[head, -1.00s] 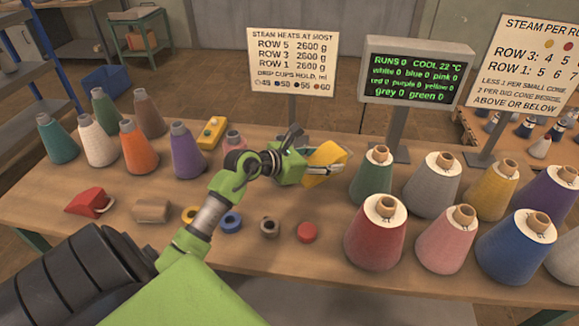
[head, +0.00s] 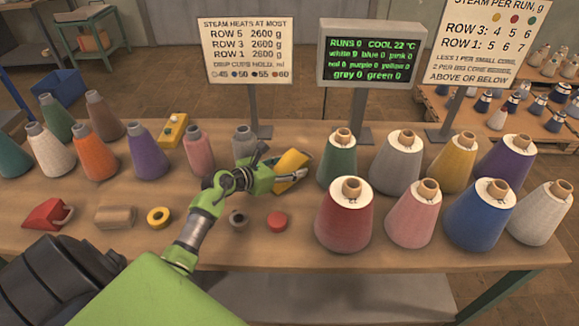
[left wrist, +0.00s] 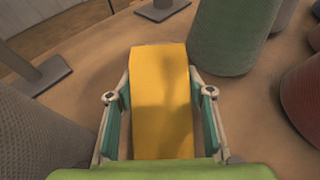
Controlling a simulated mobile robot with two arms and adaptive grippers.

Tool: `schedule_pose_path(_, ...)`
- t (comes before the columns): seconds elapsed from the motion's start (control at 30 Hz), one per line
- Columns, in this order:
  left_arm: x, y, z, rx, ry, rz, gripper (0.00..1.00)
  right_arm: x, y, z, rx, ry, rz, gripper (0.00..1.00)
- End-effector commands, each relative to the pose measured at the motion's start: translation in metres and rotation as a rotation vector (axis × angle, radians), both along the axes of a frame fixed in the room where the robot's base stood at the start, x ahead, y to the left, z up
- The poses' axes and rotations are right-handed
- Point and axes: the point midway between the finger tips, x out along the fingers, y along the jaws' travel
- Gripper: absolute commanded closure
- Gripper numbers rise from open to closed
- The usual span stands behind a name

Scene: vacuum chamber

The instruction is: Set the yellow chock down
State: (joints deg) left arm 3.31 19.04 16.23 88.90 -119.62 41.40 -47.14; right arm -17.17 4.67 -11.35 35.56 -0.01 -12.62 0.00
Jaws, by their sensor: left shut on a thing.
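The yellow chock (head: 291,165) is a wedge-shaped block in my left gripper (head: 290,178), left of the dark green cone (head: 338,166) in the head view. The left gripper is shut on it. In the left wrist view the chock (left wrist: 160,95) fills the space between the two fingers (left wrist: 161,118), one along each side. Its far end points toward bare tabletop (left wrist: 115,60). I cannot tell whether its underside touches the table. My right gripper is not in view.
Large cones, including a red one (head: 344,220), crowd the right. Small cones, including a grey one (head: 244,142), stand left and behind. A red chock (head: 48,213), a yellow ring (head: 158,217) and a red disc (head: 277,221) lie in front. Sign stands (head: 259,120) rise behind.

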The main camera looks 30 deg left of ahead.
Motion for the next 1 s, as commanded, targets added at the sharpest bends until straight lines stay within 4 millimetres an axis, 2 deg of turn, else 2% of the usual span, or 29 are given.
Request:
schedule_pose_path(0.27, 0.001, 0.0, -0.001, 0.0, -0.004, 0.001, 0.85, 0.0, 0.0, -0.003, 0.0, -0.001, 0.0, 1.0)
schedule_pose_path(0.3, 0.0, 0.0, -0.002, 0.001, 0.0, 0.0, 0.45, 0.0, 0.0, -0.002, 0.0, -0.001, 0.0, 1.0)
schedule_pose_path(0.7, 0.0, 0.0, 0.004, 0.0, -0.001, 0.0, 0.45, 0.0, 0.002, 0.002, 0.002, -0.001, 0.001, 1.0)
schedule_pose_path(0.87, -0.019, 0.005, 0.008, 0.004, 0.001, -0.001, 0.45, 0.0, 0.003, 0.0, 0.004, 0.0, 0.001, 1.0)
schedule_pose_path(1.0, -0.046, 0.012, 0.018, 0.005, 0.003, -0.002, 0.45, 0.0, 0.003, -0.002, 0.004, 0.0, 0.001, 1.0)
